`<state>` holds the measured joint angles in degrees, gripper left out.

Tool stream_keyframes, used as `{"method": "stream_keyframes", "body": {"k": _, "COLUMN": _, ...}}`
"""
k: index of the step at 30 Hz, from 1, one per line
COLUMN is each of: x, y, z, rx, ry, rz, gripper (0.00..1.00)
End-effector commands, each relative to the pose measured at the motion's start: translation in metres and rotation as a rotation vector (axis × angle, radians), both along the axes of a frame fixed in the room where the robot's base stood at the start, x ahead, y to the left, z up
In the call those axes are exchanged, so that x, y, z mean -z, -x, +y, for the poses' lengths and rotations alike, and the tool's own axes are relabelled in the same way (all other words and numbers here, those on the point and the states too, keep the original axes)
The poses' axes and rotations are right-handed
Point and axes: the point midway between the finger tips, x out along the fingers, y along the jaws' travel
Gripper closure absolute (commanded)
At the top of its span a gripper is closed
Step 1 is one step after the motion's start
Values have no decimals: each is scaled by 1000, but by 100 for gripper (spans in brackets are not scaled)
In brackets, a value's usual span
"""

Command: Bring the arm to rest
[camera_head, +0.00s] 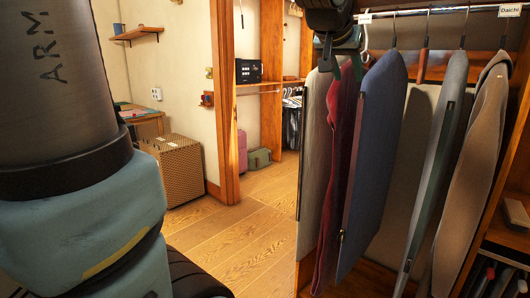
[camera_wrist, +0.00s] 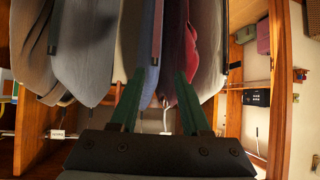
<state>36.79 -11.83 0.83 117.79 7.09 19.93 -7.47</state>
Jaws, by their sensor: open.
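My gripper (camera_head: 341,66) is at the top centre-right of the head view, just in front of the clothes rail (camera_head: 430,11). It is open, with its green fingers pointing down. In the wrist view its two fingers (camera_wrist: 156,82) stand apart, with hanging clothes beyond them. A blue garment (camera_head: 374,150) and a dark red garment (camera_head: 339,160) hang close to the fingers. A white hanger hook (camera_head: 365,42) shows beside the gripper, and in the wrist view it appears between the fingers. Whether the fingers touch any cloth I cannot tell. Part of my arm fills the left of the head view.
Grey garments (camera_head: 440,150) and a brown one (camera_head: 476,170) hang to the right. A wooden side panel and shelf (camera_head: 510,225) bound the right edge. A woven box (camera_head: 178,168) stands by the left wall. The wooden floor (camera_head: 245,235) in the middle is clear.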

Motion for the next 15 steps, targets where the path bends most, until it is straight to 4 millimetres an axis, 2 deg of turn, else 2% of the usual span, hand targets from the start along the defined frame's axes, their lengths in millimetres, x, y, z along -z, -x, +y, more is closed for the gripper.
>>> {"method": "stream_keyframes", "body": {"k": 4, "x": 73, "y": -11, "z": 49, "rx": -95, "ry": -82, "rz": 129, "gripper": 53}}
{"method": "stream_keyframes", "body": {"k": 8, "x": 149, "y": -6, "z": 106, "rx": -197, "ry": -156, "rz": 285, "gripper": 53}}
{"method": "stream_keyframes", "body": {"k": 12, "x": 223, "y": 22, "z": 169, "rx": -306, "ry": -216, "rz": 469, "gripper": 53}}
{"method": "stream_keyframes", "body": {"k": 15, "x": 263, "y": 50, "z": 205, "rx": -374, "ry": -241, "rz": 589, "gripper": 53}}
